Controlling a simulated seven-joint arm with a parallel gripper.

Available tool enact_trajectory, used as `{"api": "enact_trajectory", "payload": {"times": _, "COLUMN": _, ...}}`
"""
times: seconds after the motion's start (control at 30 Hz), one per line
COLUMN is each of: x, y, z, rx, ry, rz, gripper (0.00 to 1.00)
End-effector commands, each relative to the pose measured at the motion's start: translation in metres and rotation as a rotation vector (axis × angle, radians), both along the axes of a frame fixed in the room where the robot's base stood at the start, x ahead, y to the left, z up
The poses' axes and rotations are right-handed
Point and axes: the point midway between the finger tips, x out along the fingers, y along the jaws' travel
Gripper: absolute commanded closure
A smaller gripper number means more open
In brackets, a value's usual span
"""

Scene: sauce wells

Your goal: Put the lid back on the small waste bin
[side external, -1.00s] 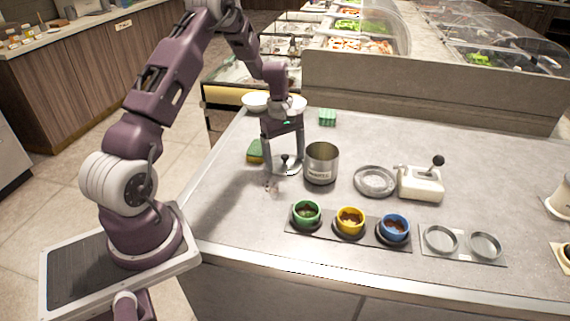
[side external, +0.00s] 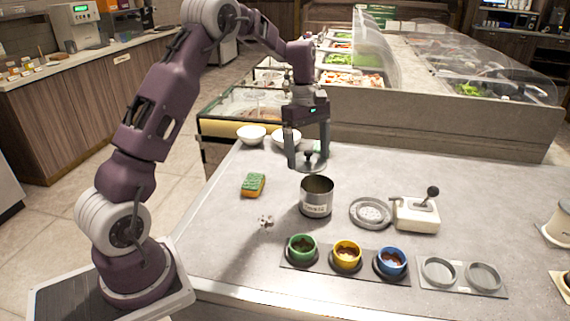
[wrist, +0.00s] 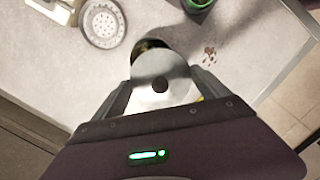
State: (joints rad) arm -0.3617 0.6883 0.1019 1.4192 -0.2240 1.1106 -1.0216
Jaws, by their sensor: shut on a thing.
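The small waste bin (side external: 316,198) is a silver, open-topped cylinder standing upright on the counter. In the wrist view the lid (wrist: 160,78) lies between my fingers and covers most of the bin (wrist: 150,44), whose dark mouth shows only at its far edge. The exact height gap cannot be told.
Green (side external: 302,249), yellow (side external: 346,255) and blue (side external: 391,262) cups stand in front. A round metal dish (side external: 370,213) and a white lever device (side external: 416,214) are to the right.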

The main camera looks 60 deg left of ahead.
Motion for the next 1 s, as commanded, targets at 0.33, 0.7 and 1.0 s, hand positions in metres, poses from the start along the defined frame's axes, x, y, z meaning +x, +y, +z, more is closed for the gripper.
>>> {"api": "enact_trajectory", "payload": {"times": 0.33, "x": 0.013, "y": -0.028, "z": -0.002, "rx": -0.001, "ry": 0.002, "rz": 0.001, "gripper": 0.54}}
{"api": "enact_trajectory", "payload": {"times": 0.7, "x": 0.014, "y": -0.027, "z": -0.043, "rx": 0.0, "ry": 0.002, "rz": 0.0, "gripper": 0.54}}
{"api": "enact_trajectory", "payload": {"times": 1.0, "x": 0.014, "y": -0.027, "z": -0.049, "rx": 0.0, "ry": 0.0, "rz": 0.0, "gripper": 0.54}}
